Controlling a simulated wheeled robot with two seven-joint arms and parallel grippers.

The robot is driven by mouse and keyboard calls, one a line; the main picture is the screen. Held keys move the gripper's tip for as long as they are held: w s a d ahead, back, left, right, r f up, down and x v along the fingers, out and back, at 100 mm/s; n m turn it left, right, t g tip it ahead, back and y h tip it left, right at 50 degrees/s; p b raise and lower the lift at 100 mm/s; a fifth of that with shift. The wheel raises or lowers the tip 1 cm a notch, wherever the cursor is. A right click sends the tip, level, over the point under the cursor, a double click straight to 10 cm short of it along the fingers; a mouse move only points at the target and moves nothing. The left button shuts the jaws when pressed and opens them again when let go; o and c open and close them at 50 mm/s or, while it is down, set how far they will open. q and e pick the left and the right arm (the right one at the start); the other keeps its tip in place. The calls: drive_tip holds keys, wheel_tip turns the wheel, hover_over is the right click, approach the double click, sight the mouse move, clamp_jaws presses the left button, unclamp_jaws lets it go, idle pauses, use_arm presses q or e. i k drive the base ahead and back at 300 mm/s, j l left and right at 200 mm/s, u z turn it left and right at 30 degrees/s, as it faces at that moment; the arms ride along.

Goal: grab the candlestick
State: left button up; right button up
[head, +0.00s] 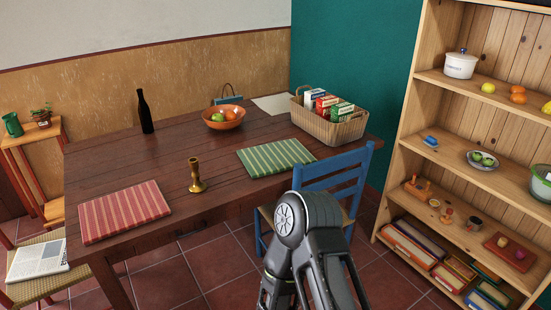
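The brass candlestick (196,176) stands upright near the front middle of the dark wooden table (165,210). It stands between the red striped mat and the green striped mat, touching neither, and holds no candle. One of my arms rises from the bottom edge, right of the middle, with a round grey joint on top. It is right of and nearer than the candlestick, with a clear gap between them. I cannot make out fingers on it, and neither gripper is in view.
A red striped mat (124,211), green striped mat (275,157), dark bottle (145,112), fruit bowl (223,117) and basket of boxes (330,122) are on the table. A blue chair (335,166) stands at its right front. Wooden shelves (408,110) stand right.

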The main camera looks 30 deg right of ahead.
sight(198, 187)
drive_tip(key=z, duration=1.25)
drive_tip(key=i+j, duration=0.1)
drive_tip(key=i, duration=0.55)
drive_tip(key=i+j, duration=0.15)
drive_tip(key=i, duration=0.5)
